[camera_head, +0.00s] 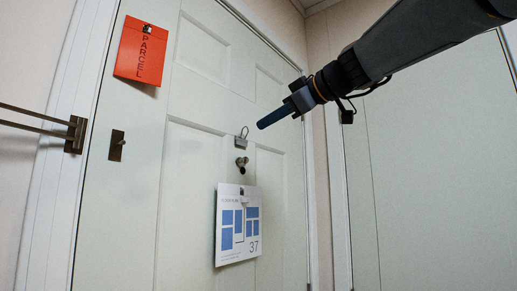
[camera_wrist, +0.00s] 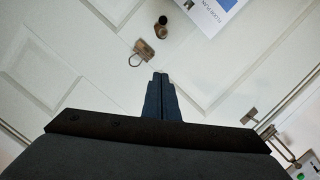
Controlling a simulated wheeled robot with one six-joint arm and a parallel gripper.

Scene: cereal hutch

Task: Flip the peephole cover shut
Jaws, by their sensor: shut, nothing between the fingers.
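The white door carries a round metal peephole fitting (camera_head: 241,161), with a small darker piece just below it that I take to be its cover, hanging off the hole; the fitting also shows in the wrist view (camera_wrist: 160,30). Just above it is a small metal plate with a thin wire loop (camera_head: 241,141), seen in the wrist view (camera_wrist: 144,49) too. My gripper (camera_head: 261,124) is shut and empty, up and to the right of the loop in the head view. Its dark fingertips (camera_wrist: 161,77) look apart from both fittings. The gap to the door is hard to judge.
A floor-plan sheet (camera_head: 237,252) hangs below the peephole. A wall stands to the right.

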